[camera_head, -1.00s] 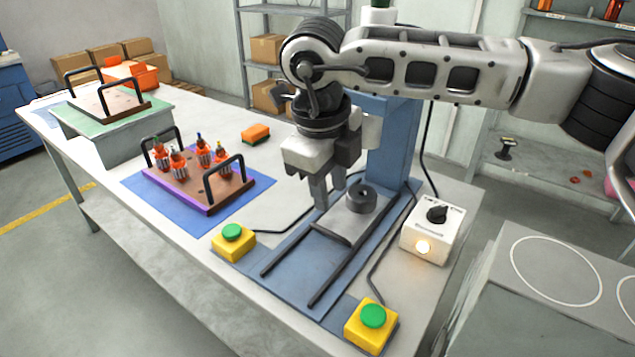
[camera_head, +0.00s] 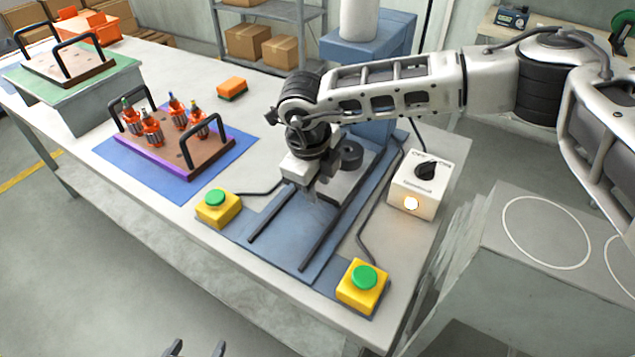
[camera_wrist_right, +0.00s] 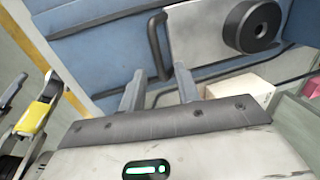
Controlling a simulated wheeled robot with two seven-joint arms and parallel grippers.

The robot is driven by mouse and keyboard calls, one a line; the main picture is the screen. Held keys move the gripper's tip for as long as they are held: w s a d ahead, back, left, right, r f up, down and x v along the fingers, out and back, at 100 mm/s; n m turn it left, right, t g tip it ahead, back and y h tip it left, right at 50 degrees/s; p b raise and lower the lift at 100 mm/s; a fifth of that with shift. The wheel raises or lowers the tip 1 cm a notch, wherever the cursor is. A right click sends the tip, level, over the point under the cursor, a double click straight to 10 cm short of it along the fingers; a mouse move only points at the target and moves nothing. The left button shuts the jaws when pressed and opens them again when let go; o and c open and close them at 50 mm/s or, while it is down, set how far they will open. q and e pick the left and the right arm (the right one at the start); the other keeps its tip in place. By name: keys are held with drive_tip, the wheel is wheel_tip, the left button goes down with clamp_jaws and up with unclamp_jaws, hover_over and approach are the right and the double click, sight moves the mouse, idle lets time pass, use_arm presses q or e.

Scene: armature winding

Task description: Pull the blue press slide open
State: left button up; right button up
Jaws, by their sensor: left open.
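The press slide is a pale metal plate (camera_head: 349,184) with a dark ring (camera_head: 351,155) on it, at the back of two dark rails on the blue press base (camera_head: 290,236). My right gripper (camera_head: 318,192) points down at the slide's front end and covers part of it. In the right wrist view, the slide's dark bar handle (camera_wrist_right: 157,45) stands at the plate's edge. The fingers (camera_wrist_right: 160,72) are apart, with the handle's near end between them; contact cannot be told. My left gripper (camera_head: 197,349) is open and empty at the bottom edge, away from the press.
Yellow boxes with green buttons stand left (camera_head: 218,208) and front right (camera_head: 361,287) of the press. A white switch box (camera_head: 416,187) with a lit lamp is on the right. A brown tray (camera_head: 212,152) with several orange parts lies on a blue mat. The rails' front stretch is clear.

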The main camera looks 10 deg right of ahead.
drive_tip(key=shift+w+d+f, duration=0.1)
drive_tip(key=shift+f, duration=0.7)
clamp_jaws()
